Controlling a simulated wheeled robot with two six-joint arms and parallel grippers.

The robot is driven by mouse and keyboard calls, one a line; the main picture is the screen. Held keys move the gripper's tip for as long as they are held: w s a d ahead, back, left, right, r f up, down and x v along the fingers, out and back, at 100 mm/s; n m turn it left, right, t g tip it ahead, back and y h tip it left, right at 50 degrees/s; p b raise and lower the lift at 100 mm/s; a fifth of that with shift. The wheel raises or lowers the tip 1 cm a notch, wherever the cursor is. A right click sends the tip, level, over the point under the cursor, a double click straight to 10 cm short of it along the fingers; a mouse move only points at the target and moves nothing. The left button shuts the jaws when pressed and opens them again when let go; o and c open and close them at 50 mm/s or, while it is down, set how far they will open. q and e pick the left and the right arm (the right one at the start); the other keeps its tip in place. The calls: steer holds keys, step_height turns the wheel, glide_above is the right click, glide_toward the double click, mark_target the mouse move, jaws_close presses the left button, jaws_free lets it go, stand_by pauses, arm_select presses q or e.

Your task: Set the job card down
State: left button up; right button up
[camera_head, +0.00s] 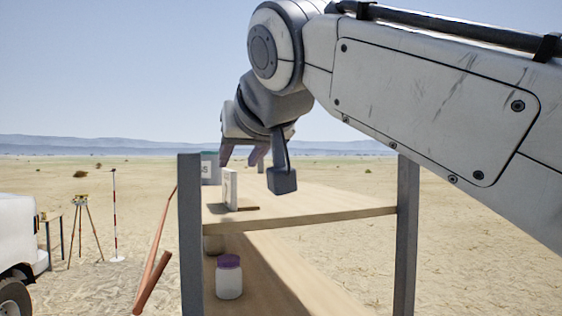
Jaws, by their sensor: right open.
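A white upright card (230,190), which looks like the job card, stands on the upper wooden shelf (320,203) near its left post. A thin darker piece (245,208) lies at its foot. My right gripper (241,155) is open, with its fingers pointing down above the card. The fingertips appear apart from the card, though the depth between them is hard to judge. My left gripper is not in view.
A pale labelled container (209,168) stands behind the card on the upper shelf. A jar with a purple lid (229,278) stands on the lower shelf. Grey posts (190,235) bound the rack. The upper shelf's right part looks clear.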

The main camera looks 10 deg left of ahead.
steer(key=shift+b+v, duration=0.4)
steer(key=shift+v, duration=1.95)
